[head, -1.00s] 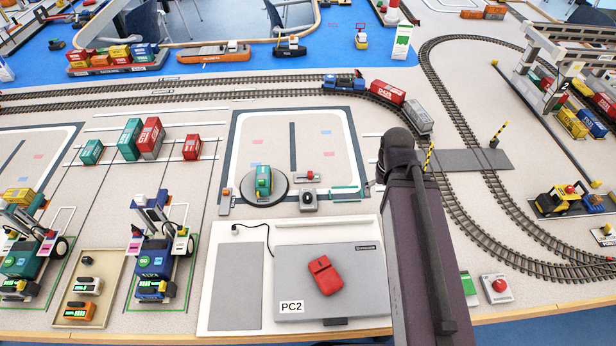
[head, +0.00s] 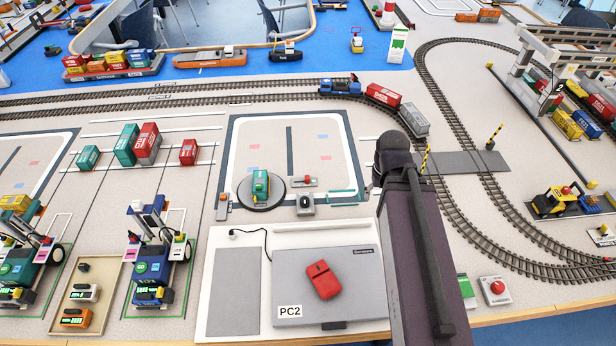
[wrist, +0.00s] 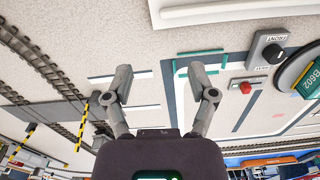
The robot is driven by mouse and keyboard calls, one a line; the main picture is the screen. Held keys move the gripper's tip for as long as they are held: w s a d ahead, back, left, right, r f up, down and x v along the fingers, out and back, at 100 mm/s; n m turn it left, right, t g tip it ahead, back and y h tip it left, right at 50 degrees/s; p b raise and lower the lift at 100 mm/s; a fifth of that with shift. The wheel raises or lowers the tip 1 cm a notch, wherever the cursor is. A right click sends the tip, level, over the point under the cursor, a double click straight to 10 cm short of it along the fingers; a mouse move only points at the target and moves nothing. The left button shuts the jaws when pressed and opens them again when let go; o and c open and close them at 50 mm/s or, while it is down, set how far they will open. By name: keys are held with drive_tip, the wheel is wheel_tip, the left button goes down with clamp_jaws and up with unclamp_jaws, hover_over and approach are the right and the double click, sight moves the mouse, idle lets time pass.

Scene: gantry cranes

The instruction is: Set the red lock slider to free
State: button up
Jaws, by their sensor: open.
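The red lock slider (head: 304,181) is a small red block on a short grey plate, beside the turntable with the green vehicle. In the wrist view the red block (wrist: 245,87) sits at one part of its pale grey plate, right of my gripper (wrist: 160,75). My gripper's two grey fingers are spread apart with nothing between them, above the pale board and clear of the slider. In the head view my dark arm hides most of the gripper. Any marking for the slider's free position is too small to read.
A black rotary knob (wrist: 272,53) on a grey plate is close to the slider. The round turntable (head: 240,197) carries a green vehicle. Railway tracks (head: 470,215) curve on the right.

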drive_tip(key=w+a+r+n+p, duration=0.1)
drive_tip(key=w+a+n, duration=0.9)
drive_tip(key=n, duration=0.9)
hover_over(307, 177)
drive_tip(key=shift+r+p, duration=0.4)
drive_tip(key=shift+f, duration=0.15)
wheel_tip(307, 177, down, 14)
drive_tip(key=b, duration=1.3)
drive_tip(key=shift+r+b, duration=0.25)
drive_tip(key=shift+b, duration=0.15)
clamp_jaws()
